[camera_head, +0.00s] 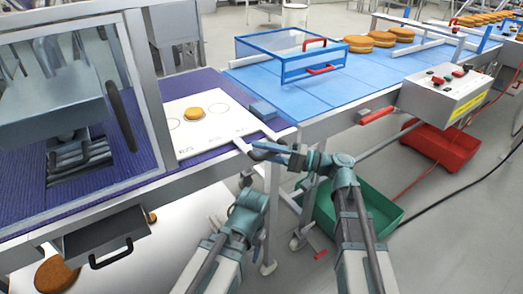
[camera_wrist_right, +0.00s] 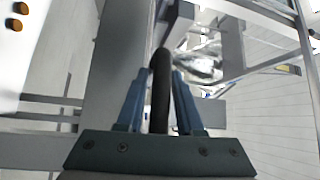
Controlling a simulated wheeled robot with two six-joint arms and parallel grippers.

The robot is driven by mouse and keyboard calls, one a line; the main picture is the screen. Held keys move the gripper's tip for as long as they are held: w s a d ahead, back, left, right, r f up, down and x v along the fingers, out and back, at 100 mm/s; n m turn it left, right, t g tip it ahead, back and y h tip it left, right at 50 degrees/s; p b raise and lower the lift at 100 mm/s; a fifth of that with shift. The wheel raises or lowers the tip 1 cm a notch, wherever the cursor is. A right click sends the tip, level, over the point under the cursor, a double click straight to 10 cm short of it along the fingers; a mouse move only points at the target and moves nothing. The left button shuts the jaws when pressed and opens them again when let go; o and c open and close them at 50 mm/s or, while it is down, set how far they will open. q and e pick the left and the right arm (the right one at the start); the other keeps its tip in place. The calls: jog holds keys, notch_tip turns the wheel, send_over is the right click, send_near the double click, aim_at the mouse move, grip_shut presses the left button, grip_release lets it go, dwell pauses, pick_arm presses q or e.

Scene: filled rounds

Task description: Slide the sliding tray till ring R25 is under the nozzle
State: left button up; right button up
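The white sliding tray (camera_head: 205,138) lies on the purple belt, half out of the glazed machine. The nozzle is not clearly visible; a grey machine head (camera_head: 60,108) hangs behind the glass. My right gripper (camera_head: 262,150) is at the tray's front right corner. In the right wrist view its fingers (camera_wrist_right: 160,95) close on a dark handle bar (camera_wrist_right: 160,72). My left gripper is not visible.
A blue-framed clear guard (camera_head: 290,55) with red handles stands on the blue belt to the right. A control box (camera_head: 445,92) is at the far right. A green crate (camera_head: 375,212) and a red bin (camera_head: 440,145) are below. A drawer (camera_head: 105,235) sticks out at left.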

grip_shut()
dwell(1.1)
